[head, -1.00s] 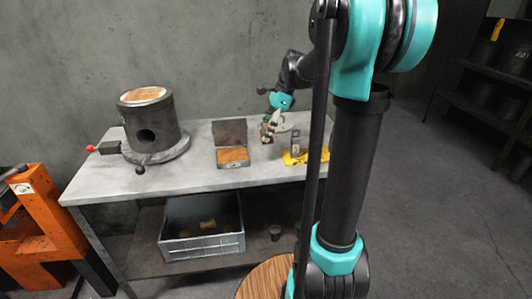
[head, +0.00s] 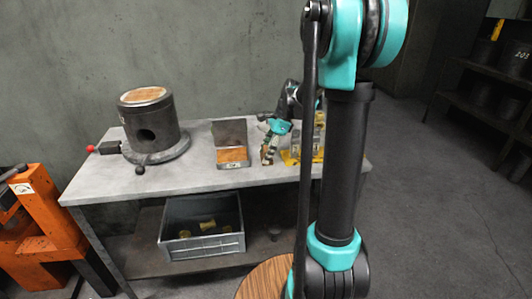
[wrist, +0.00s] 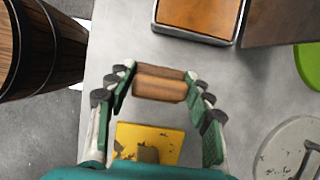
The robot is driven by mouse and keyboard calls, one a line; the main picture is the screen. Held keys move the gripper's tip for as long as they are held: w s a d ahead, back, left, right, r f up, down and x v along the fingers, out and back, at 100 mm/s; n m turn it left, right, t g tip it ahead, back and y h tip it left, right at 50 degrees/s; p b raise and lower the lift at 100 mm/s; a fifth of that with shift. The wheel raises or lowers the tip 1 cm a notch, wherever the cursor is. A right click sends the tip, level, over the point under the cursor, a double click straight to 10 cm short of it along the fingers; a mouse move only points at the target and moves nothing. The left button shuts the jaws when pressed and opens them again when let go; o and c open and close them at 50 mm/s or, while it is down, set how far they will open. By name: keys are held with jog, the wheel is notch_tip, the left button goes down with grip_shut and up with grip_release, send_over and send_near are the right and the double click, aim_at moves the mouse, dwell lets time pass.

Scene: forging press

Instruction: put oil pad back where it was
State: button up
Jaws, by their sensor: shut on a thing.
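My gripper (head: 268,152) is over the grey bench, just right of an open metal tin in the head view. In the wrist view its green-padded fingers (wrist: 160,88) are shut on a brown, wood-like block (wrist: 160,88) in two bands; I cannot tell whether this is the oil pad. The tin (head: 232,165) holds a flat orange-brown pad (head: 233,154), and its grey lid (head: 230,132) stands up behind. The tin (wrist: 195,36) and pad (wrist: 200,14) also show at the top of the wrist view, apart from the fingers. The block's underside is hidden.
A yellow plate (head: 288,158) lies right of my gripper, and it shows below the block in the wrist view (wrist: 165,140). A dark cylinder (head: 152,122) stands on the bench's left. A grey crate (head: 202,247) is on the shelf below. The bench between cylinder and tin is clear.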

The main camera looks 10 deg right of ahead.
jog(key=o, duration=1.2)
jog(key=shift+f, duration=0.1)
jog(key=shift+o, duration=0.2)
jog(key=v, duration=1.2)
jog(key=s+f+n, duration=0.2)
jog(key=s+f, duration=0.1)
jog(key=s+a+f+n+t+h, duration=0.1)
jog(key=s+f+n, duration=0.1)
jog(key=s+n, duration=0.1)
jog(key=s+f+n+h, duration=0.1)
jog(key=s+f+n, duration=0.1)
jog(key=s+f, duration=0.1)
jog(key=shift+s+a+f+n+t, duration=0.3)
jog(key=shift+s+n, duration=0.1)
jog(key=shift+s, duration=0.05)
jog(key=s+d+f+n+t+h, duration=0.1)
jog(key=s+f+n+t+h, duration=0.1)
jog(key=s+f+n, duration=0.7)
jog(key=s+n, duration=0.1)
jog(key=s, duration=0.2)
jog(key=shift+f+t+h, duration=0.3)
jog(key=shift+f, duration=0.1)
